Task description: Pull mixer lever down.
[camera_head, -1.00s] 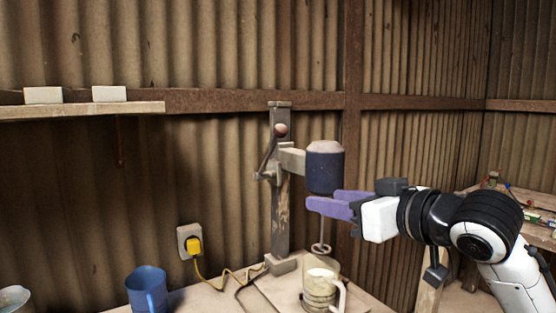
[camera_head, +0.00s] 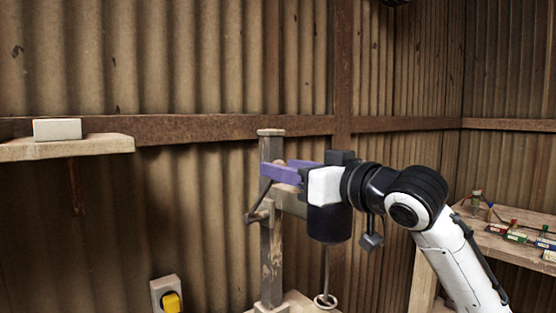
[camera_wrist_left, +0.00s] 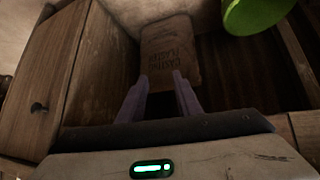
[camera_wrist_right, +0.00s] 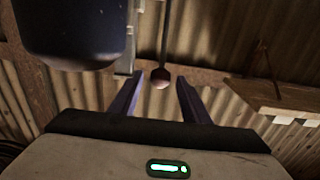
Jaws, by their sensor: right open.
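The mixer stands on a post (camera_head: 271,265) with a dark blue motor head (camera_head: 329,224) and a whisk (camera_head: 325,300) below it. Its lever (camera_head: 263,196) rises from a pivot on the post's left side. The lever's round knob is hidden behind my fingers in the head view. In the right wrist view the brown knob (camera_wrist_right: 160,82) shows between the tips of my right gripper (camera_wrist_right: 160,77), which is open; I cannot tell contact. My right gripper (camera_head: 272,171) has purple fingers. My left gripper (camera_wrist_left: 161,76) is open, seen only in its wrist view.
A wall shelf (camera_head: 85,147) holds a pale block (camera_head: 57,129) at left. A workbench (camera_head: 500,240) with small coloured items is at right. A plaster bag (camera_wrist_left: 170,55) lies beyond my left fingers, near a green object (camera_wrist_left: 255,15).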

